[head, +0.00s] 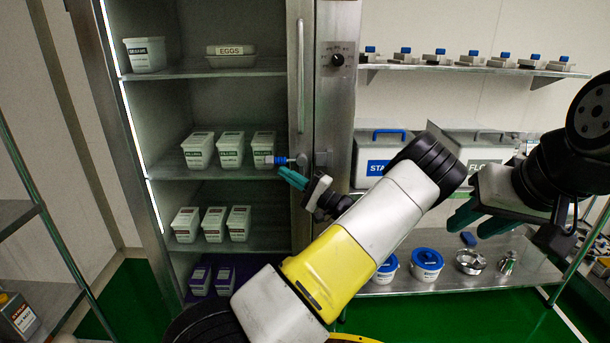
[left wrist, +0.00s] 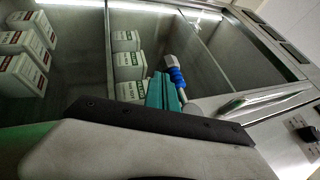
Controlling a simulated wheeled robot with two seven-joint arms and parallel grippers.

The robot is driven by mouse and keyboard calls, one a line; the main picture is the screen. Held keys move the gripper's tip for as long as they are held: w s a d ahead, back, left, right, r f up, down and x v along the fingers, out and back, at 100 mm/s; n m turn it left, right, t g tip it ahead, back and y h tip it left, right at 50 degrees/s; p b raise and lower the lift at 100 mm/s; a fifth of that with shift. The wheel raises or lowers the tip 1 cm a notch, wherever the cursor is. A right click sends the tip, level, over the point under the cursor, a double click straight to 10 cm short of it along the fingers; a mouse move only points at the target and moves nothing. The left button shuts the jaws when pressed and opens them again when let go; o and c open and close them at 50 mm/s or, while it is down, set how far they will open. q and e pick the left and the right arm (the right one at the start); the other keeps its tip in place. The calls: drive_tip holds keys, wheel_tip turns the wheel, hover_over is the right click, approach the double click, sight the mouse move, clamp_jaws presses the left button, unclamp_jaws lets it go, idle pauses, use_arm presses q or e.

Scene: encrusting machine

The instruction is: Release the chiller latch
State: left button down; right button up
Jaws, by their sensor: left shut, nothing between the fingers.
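The chiller (head: 220,108) is a tall metal cabinet with shelves of white tubs visible inside. Its latch (head: 268,160), a small lever with a blue and white grip, sticks out to the left from the door edge. In the left wrist view the latch (left wrist: 176,76) is just right of the fingertips. My left gripper (head: 291,178), with teal fingers, is shut and empty, just below the latch lever; I cannot tell whether they touch. Its closed fingers show in the left wrist view (left wrist: 161,92). My right gripper (head: 478,217) hangs at the right, its teal fingers apart and empty, away from the chiller.
A vertical door handle (head: 300,75) and a dark knob (head: 338,60) are above the latch. To the right, a wall shelf (head: 450,68) holds several blue-topped items. A lower metal shelf (head: 520,262) holds blue-lidded tubs. A rack (head: 40,285) stands at the far left.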

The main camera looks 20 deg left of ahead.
use_arm(q)
drive_tip(key=shift+a+r+m+t+y, duration=0.2)
drive_tip(key=shift+m+t+y, duration=0.1)
drive_tip(key=shift+y, duration=0.1)
drive_tip(key=shift+r, duration=0.1)
drive_tip(key=shift+r, duration=0.1)
idle(0.3)
